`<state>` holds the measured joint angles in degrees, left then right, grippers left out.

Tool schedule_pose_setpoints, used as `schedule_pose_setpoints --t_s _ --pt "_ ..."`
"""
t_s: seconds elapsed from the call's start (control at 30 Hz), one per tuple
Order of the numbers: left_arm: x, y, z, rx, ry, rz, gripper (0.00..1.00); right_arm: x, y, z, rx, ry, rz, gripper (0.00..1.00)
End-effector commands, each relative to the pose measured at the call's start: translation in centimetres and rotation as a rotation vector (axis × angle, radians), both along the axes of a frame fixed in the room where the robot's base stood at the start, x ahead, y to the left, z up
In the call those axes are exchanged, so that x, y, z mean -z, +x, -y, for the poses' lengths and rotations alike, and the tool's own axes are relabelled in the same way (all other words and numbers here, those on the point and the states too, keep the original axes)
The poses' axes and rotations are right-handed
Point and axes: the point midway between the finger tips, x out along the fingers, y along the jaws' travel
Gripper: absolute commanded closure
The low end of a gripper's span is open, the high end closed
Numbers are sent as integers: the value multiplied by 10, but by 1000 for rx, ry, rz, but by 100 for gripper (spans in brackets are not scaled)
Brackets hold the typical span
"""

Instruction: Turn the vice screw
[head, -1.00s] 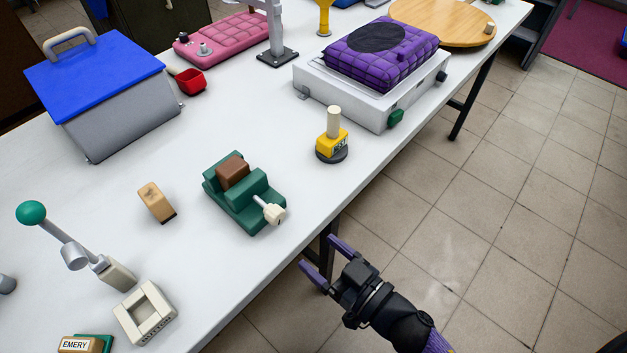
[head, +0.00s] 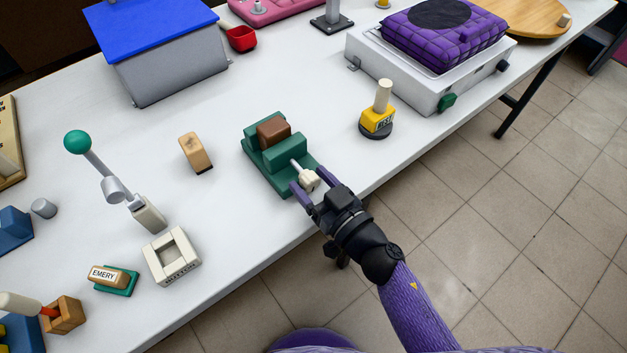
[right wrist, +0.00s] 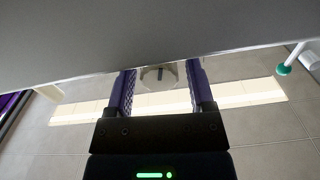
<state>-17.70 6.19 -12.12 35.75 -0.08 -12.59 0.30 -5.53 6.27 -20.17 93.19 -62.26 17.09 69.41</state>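The green vice (head: 270,165) stands near the table's front edge with a brown block (head: 273,130) in its jaws. Its screw ends in a cream knob (head: 309,180) that faces the front edge. My right gripper (head: 311,184) is at the knob, with its two purple fingers apart, one on each side of it. In the right wrist view the fingers (right wrist: 160,95) are also spread, with a pale round shape between them, partly hidden. I cannot tell whether either finger touches the knob. My left gripper is not in view.
A yellow stamp-like piece (head: 378,118) stands right of the vice, and a tan wooden block (head: 195,152) lies to its left. A lever with a green ball (head: 78,142) and a cream square frame (head: 172,258) are further left. Open floor lies beyond the table's front edge.

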Motion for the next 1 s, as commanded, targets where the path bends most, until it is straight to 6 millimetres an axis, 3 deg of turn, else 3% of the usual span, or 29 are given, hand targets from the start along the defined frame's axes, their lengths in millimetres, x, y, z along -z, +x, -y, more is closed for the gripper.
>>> schedule_pose_setpoints --t_s 0.03,0.3,0.67,1.0 --pt "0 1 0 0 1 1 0 0 0 0 0 0 0 44" --pt "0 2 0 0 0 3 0 0 0 0 0 -1 -1 100" --pt "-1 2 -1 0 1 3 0 0 0 0 0 -39 27 100" --pt "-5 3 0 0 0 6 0 0 -1 0 0 -240 172 100"
